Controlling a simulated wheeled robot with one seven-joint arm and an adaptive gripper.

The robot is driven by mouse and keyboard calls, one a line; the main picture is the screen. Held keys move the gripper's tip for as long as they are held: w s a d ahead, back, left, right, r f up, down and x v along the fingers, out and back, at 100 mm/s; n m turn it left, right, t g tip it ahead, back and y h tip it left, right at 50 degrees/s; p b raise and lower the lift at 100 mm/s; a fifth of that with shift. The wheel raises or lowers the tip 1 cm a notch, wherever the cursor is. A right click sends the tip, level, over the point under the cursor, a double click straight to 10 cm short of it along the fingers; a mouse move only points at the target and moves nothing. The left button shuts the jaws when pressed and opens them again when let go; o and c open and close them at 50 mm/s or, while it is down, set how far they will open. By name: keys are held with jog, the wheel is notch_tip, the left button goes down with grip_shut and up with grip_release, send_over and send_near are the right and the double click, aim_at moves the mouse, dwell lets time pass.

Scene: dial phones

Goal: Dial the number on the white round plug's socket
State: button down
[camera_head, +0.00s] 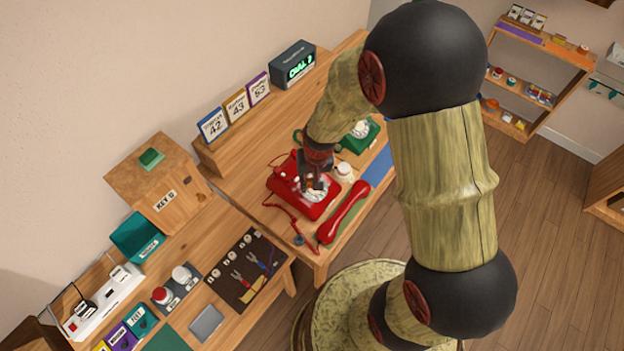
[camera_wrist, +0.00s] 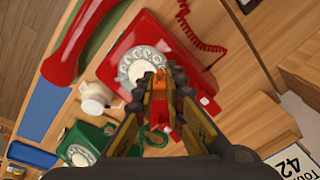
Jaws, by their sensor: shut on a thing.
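The red dial phone (camera_head: 318,207) sits on the wooden desk, its white dial (camera_head: 318,191) facing up. The dial also shows in the wrist view (camera_wrist: 127,66). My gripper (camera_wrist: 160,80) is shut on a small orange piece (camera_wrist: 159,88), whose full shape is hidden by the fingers. The fingertips overlap the dial's edge in the wrist view; I cannot tell whether they touch it. The red handset (camera_head: 343,212) lies off the phone, in front of it. A white power strip (camera_head: 92,311) at the lower left bears plugs, including a white one (camera_head: 120,273). Its socket markings are unreadable.
A green dial phone (camera_head: 358,138) and a small white pot (camera_head: 344,172) stand beside the red phone. Cards reading 42 (camera_head: 213,124), 43 (camera_head: 237,105) and 53 (camera_head: 259,90) line the shelf behind, beside a lit dark box (camera_head: 293,65). A coiled red cord runs near the phone.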

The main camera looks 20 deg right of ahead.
jog(key=shift+f, duration=0.15)
jog(key=shift+w+a+f+b, duration=0.1)
jog(key=shift+w+f+b, duration=0.1)
jog(key=shift+f+b, duration=0.25)
jog(key=shift+w+a+f, duration=0.1)
jog(key=shift+w+f, duration=0.05)
jog(key=shift+f, duration=0.3)
dwell(0.8)
jog(key=shift+w, duration=0.1)
jog(key=shift+w+r, duration=0.25)
jog(key=shift+w, duration=0.25)
jog(key=shift+w, duration=0.1)
jog(key=shift+w+d+r, duration=0.1)
jog(key=shift+w+d, duration=0.3)
jog(key=shift+w, duration=0.05)
dwell(0.3)
